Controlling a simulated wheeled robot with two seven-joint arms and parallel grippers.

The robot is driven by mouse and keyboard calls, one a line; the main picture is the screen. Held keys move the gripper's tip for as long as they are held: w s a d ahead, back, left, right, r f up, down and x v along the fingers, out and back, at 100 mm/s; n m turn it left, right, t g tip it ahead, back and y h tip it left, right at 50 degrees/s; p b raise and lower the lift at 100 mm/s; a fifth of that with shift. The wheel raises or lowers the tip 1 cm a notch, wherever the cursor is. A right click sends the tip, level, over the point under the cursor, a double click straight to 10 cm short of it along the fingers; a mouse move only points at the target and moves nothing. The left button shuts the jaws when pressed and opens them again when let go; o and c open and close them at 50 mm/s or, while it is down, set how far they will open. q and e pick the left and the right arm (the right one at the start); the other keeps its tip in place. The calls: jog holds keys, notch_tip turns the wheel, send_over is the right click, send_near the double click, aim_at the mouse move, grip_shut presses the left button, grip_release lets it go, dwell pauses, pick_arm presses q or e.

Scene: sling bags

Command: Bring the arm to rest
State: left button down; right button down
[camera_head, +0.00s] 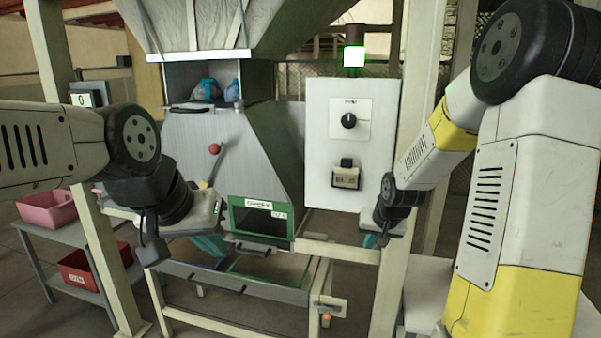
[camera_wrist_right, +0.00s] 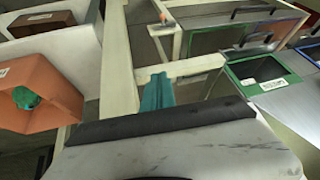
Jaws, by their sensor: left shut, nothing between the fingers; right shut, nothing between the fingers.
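My left gripper (camera_head: 212,246) is in front of the grey hopper machine, with its teal fingertips low by the machine's lower left side. It is shut and holds nothing. My right arm comes in from the right. My right gripper (camera_head: 371,241) is shut and empty in front of the frame post below the control panel. Its teal fingers also show pressed together in the right wrist view (camera_wrist_right: 157,92), close to a cream frame beam. I cannot tell whether they touch the beam.
The hopper machine (camera_head: 190,140) has bags on its shelf and a red-knobbed lever (camera_head: 215,149). A white control panel (camera_head: 350,105) carries a black dial. Pink (camera_head: 48,207) and red (camera_head: 85,268) bins stand at left. An orange bin (camera_wrist_right: 40,90) holds something green.

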jog(key=s+a+r+n, duration=0.1)
jog(key=s+a+r, duration=0.1)
jog(key=s+r, duration=0.6)
jog(key=s+a+r+n+y, duration=0.1)
jog(key=s+a+r, duration=0.2)
jog(key=s+r, duration=0.6)
jog(key=s, duration=0.8)
jog(key=shift+s, duration=0.15)
jog(key=shift+r, duration=0.1)
